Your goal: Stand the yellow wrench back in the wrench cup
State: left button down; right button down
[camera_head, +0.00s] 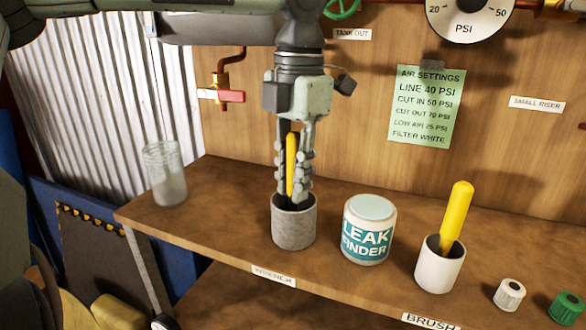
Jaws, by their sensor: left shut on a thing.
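My left gripper (292,187) points straight down over the grey wrench cup (294,229), its fingertips at the cup's rim. It is shut on the yellow wrench (291,160), whose yellow handle stands upright between the fingers. The wrench's lower end is hidden by the fingers and the cup wall, so I cannot tell how deep it sits or whether it touches the bottom. The cup stands upright on the wooden shelf above a label reading WRENCH. My right gripper is not in view.
Right of the cup stand a LEAK FINDER tub (369,230) and a white cup (439,265) with a yellow handle (456,215) leaning in it. A clear jar (165,174) stands at the shelf's left end. White (509,295) and green (566,308) caps lie at right.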

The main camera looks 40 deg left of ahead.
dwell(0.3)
pick_arm(q)
jog(key=c, duration=1.3)
grip_release()
jog(key=shift+c, duration=0.2)
jog(key=r, duration=1.2)
jog(key=shift+w+d, duration=0.1)
jog(key=shift+w, duration=0.25)
jog(key=shift+s+f, duration=0.1)
jog(key=shift+f, duration=0.05)
